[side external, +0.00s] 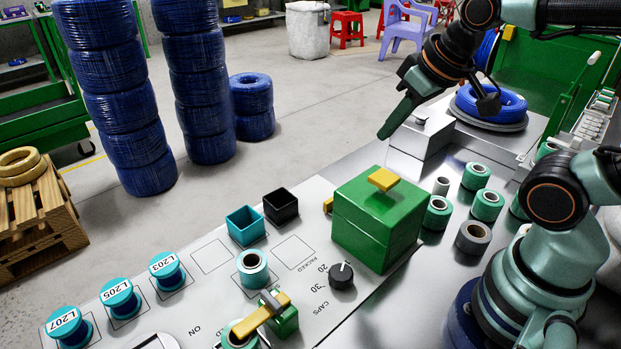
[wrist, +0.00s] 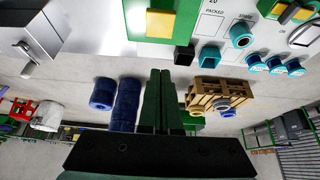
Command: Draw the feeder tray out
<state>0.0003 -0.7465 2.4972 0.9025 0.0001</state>
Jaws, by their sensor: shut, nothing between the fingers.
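A green box (side external: 376,222) with a yellow handle on its lid (side external: 383,180) stands on the light panel. A small yellow tab (side external: 328,205) shows at its left side, mostly hidden behind the box; I cannot tell for certain that it is the feeder tray's pull. The box also shows at the top of the wrist view (wrist: 188,22), with a yellow part (wrist: 160,24) on it. My gripper (side external: 384,134) is shut and empty, in the air above and beyond the box, apart from it. Its closed fingers (wrist: 160,74) point toward the box in the wrist view.
A teal bin (side external: 245,226) and a black bin (side external: 281,206) sit left of the box. A black knob (side external: 342,275) and a yellow-handled lever (side external: 262,315) are in front. Teal spools (side external: 438,213) and a grey one (side external: 473,238) stand close on the right.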

